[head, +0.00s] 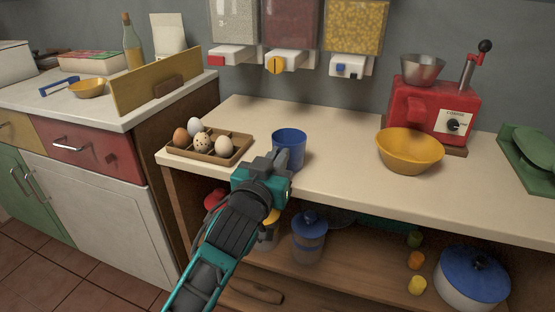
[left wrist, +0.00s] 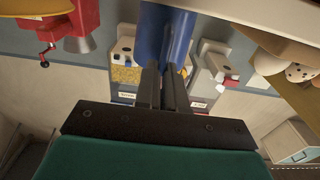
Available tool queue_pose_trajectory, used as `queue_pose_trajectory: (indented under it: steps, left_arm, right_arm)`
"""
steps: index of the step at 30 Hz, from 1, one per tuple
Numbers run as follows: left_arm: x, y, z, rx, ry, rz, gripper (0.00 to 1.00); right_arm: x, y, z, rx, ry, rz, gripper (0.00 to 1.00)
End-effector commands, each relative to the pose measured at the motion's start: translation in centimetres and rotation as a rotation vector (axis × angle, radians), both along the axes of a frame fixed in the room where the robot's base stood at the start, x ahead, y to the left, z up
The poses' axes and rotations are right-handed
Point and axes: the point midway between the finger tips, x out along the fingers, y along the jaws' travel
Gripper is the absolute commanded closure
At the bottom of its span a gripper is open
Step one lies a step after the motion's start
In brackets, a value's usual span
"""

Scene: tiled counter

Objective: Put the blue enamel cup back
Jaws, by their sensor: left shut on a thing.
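The blue enamel cup (head: 290,146) is upright at the counter's front left, just right of the egg tray. My left gripper (head: 281,161) reaches it from the front, with its fingers at the cup's near side. In the left wrist view the cup (left wrist: 166,32) is at the top middle, at the tips of the closed-in fingers (left wrist: 164,75). The gripper is shut on the cup. I cannot tell whether the cup's base touches the counter. My right gripper is not in view.
A wooden tray (head: 240,152) of eggs sits close left of the cup. A yellow bowl (head: 410,152) and a red machine (head: 432,108) stand to the right. Dispensers (head: 292,62) hang above the back. The counter between cup and bowl is clear. A lower shelf (head: 340,272) holds jars and a pot.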

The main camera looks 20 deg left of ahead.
Motion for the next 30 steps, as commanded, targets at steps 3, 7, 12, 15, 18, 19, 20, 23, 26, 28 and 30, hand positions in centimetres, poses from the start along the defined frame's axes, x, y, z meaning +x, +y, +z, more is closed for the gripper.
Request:
queue_pose_trajectory:
  steps: [3, 7, 12, 15, 18, 19, 20, 23, 26, 28, 30]
  left_arm:
    - [0.0, 0.0, -0.3, -0.001, -0.002, 0.0, 1.0]
    - [0.0, 0.0, -0.3, 0.0, 0.0, 0.0, 0.79]
    - [0.0, 0.0, -0.3, 0.0, 0.0, 0.0, 0.66]
    - [0.0, 0.0, -0.3, 0.0, 0.0, 0.0, 0.66]
    - [0.0, 0.0, -0.2, 0.0, 0.0, 0.0, 0.66]
    - [0.0, 0.0, -0.1, 0.0, 0.0, 0.0, 0.66]
    - [0.0, 0.0, 0.1, 0.001, -0.001, 0.0, 0.66]
    - [-0.7, 0.0, 0.0, -0.001, 0.002, -0.001, 0.66]
    - [-2.1, 0.0, -0.1, -0.001, 0.003, 0.0, 0.66]
    - [-3.3, 0.1, 0.0, -0.002, 0.003, 0.001, 0.66]
    - [-4.6, 0.2, -0.1, -0.002, 0.004, 0.001, 0.66]
  right_arm:
    - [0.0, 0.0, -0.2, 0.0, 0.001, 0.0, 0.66]
    - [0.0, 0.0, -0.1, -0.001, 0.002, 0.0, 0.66]
    - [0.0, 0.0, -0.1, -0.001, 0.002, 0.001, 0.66]
    - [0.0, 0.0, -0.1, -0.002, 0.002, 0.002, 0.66]
    - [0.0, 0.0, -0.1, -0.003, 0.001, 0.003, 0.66]
    - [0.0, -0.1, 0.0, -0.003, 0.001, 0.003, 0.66]
    - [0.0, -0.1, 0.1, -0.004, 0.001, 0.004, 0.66]
    - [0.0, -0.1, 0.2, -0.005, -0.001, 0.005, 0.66]
    - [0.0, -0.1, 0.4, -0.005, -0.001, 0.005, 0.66]
    - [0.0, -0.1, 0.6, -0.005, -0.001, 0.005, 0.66]
    - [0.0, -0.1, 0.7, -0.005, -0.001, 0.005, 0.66]
